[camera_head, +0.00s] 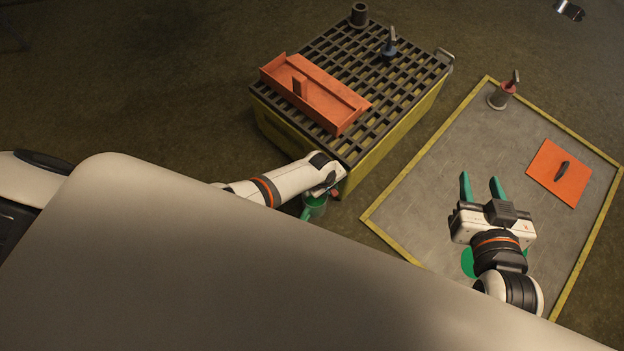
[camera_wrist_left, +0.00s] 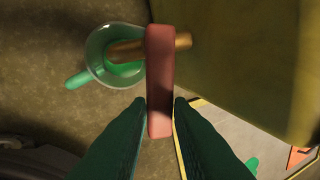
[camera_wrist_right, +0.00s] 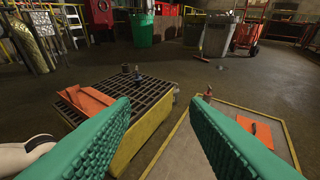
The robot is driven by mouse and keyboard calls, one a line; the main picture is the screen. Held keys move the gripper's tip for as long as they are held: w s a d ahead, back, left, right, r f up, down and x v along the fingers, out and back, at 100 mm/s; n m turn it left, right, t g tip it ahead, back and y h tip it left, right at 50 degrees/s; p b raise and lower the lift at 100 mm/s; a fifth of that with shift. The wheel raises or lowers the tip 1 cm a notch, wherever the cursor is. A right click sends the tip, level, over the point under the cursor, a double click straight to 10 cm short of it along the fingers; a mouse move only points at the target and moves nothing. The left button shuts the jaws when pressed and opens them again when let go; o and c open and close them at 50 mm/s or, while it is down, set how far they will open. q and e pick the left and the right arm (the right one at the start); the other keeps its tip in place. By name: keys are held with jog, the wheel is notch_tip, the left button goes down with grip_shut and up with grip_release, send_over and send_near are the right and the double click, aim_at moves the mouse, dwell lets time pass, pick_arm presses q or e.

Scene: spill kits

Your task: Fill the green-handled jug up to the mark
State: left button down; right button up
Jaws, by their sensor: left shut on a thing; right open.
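The green-handled jug (camera_head: 315,208) is low against the near side of the yellow pallet bin (camera_head: 395,130). In the left wrist view the jug (camera_wrist_left: 97,55) is clear, with its green handle (camera_wrist_left: 78,80) to the left and green liquid (camera_wrist_left: 125,70) inside. The brass spout (camera_wrist_left: 122,51) reaches over its mouth. I cannot make out the mark or a stream. My left gripper (camera_wrist_left: 160,108) is shut on the red tap lever (camera_wrist_left: 160,65); it also shows in the head view (camera_head: 332,190). My right gripper (camera_head: 482,182) is open and empty above the grey mat.
An orange tray (camera_head: 318,95) lies on the black grating, with a dark cup (camera_head: 358,14) and a blue-based tool (camera_head: 389,48). The yellow-edged grey mat (camera_head: 430,185) holds an orange plate (camera_head: 560,172), a red-topped fitting (camera_head: 502,94) and a green patch (camera_head: 467,263).

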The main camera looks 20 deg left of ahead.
pick_arm(q)
jog(key=shift+s+a+f, duration=0.1)
jog(key=shift+s+f, duration=0.05)
pick_arm(e)
jog(key=shift+s+d+f, duration=0.1)
jog(key=shift+s+f, duration=0.05)
jog(key=shift+f, duration=0.1)
pick_arm(q)
jog(key=shift+w+d+n, duration=0.2)
jog(key=shift+w+n, duration=0.05)
jog(key=shift+n, duration=0.65)
pick_arm(e)
jog(key=shift+s+d+f+g, duration=0.2)
jog(key=shift+s+f+g, duration=0.15)
jog(key=shift+f+g, duration=0.2)
pick_arm(q)
jog(key=shift+w+d+n+y, duration=0.2)
jog(key=shift+w+n+y, duration=0.1)
jog(key=shift+n, duration=0.4)
pick_arm(e)
jog(key=shift+s+f, duration=0.1)
jog(key=shift+s, duration=0.05)
pick_arm(q)
jog(key=shift+w+d+r+n+t, duration=0.1)
jog(key=shift+w+r+n+t, duration=0.2)
jog(key=shift+w+n, duration=0.15)
